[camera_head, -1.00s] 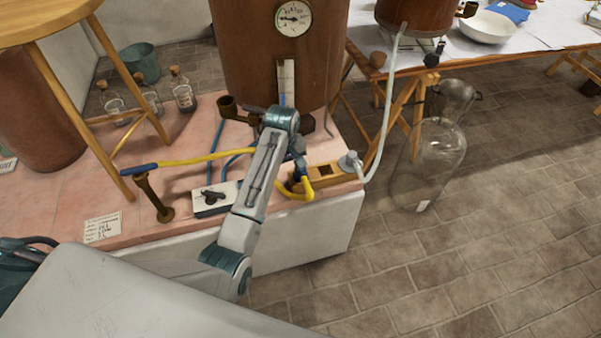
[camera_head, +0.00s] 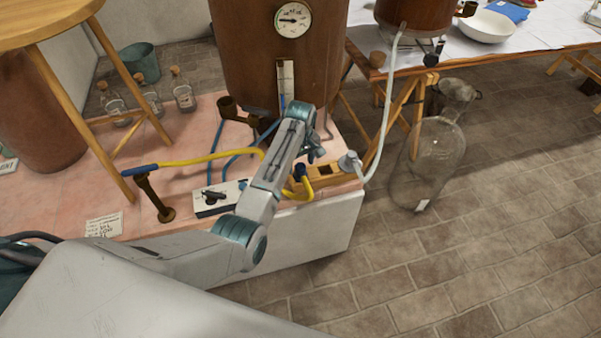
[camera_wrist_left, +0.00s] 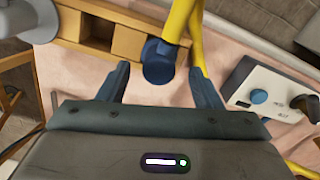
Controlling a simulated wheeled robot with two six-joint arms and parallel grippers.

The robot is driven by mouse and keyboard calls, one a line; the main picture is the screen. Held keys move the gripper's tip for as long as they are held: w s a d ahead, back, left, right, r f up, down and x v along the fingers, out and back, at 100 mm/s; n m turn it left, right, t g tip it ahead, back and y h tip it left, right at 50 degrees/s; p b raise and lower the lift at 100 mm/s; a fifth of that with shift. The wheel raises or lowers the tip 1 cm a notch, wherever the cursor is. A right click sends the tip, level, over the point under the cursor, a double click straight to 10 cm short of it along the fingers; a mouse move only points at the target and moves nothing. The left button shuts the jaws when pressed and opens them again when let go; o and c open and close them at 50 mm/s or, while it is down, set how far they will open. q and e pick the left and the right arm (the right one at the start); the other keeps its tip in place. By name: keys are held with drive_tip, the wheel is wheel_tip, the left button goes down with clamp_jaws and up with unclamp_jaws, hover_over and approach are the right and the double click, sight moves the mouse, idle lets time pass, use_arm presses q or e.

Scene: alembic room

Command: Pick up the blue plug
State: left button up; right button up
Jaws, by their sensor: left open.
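A blue plug (camera_head: 300,170) on the end of a yellow hose (camera_head: 308,189) is at the wooden block (camera_head: 328,178) on the right of the pink bench top. In the left wrist view the plug (camera_wrist_left: 158,64) shows as a dark blue round cap, with the wooden block (camera_wrist_left: 100,36) beside it. My left gripper (camera_wrist_left: 160,82) is open, its two fingers on either side of the plug in that picture; contact and depth are unclear. In the head view my left gripper (camera_head: 316,152) is just above the block, partly hidden by its arm. My right gripper is not in view.
A white switch box (camera_head: 220,198) sits left of the block. A bronze post (camera_head: 152,196) stands further left, by the hose's other blue end (camera_head: 139,170). A copper vessel (camera_head: 285,75) stands behind. A white pipe (camera_head: 378,130) ends at the block's right.

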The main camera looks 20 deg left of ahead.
use_arm(q)
drive_tip(key=shift+f, duration=1.35)
drive_tip(key=c, duration=1.1)
drive_tip(key=shift+r, duration=0.1)
